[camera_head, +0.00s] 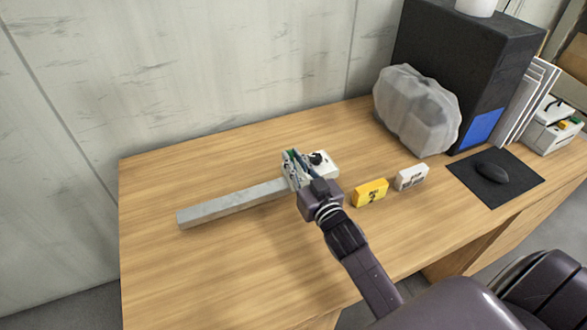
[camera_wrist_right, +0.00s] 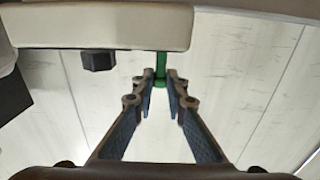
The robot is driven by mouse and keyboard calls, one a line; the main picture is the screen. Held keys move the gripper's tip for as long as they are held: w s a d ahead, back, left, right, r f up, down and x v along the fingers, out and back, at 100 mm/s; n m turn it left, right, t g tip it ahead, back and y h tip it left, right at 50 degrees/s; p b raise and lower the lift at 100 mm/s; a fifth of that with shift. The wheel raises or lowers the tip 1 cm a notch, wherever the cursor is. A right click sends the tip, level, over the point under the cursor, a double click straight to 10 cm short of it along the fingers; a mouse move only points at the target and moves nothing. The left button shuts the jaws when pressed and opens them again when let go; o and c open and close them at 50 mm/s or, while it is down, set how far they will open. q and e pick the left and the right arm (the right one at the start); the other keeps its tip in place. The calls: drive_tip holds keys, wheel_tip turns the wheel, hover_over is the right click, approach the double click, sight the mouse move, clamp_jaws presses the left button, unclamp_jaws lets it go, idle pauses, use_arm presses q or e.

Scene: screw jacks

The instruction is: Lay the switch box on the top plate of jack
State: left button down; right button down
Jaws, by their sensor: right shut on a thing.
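A white box with a black knob (camera_head: 327,160), which appears to be the switch box, is at my right gripper in the middle of the head view. My right gripper (camera_head: 293,168) is shut on a green part; this green part (camera_wrist_right: 160,68) is between the fingertips (camera_wrist_right: 160,88) in the right wrist view. There the pale box (camera_wrist_right: 100,27) fills the upper edge, with its dark knob (camera_wrist_right: 98,60) beside the green part. I cannot tell its height above the table. No jack or top plate can be made out. My left gripper is not in view.
A long grey bar (camera_head: 230,205) lies on the wooden table (camera_head: 190,260) left of the gripper. A yellow box (camera_head: 370,192) and a small white box (camera_head: 411,177) are to the right. A grey lump (camera_head: 417,108), a black case (camera_head: 480,60) and a mouse (camera_head: 492,171) stand beyond.

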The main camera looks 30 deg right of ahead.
drive_tip(key=shift+f, duration=1.4)
drive_tip(key=c, duration=2.3)
unclamp_jaws()
drive_tip(key=shift+f, duration=0.35)
drive_tip(key=o, duration=0.4)
drive_tip(key=shift+s+r, duration=0.1)
drive_tip(key=shift+c, duration=0.2)
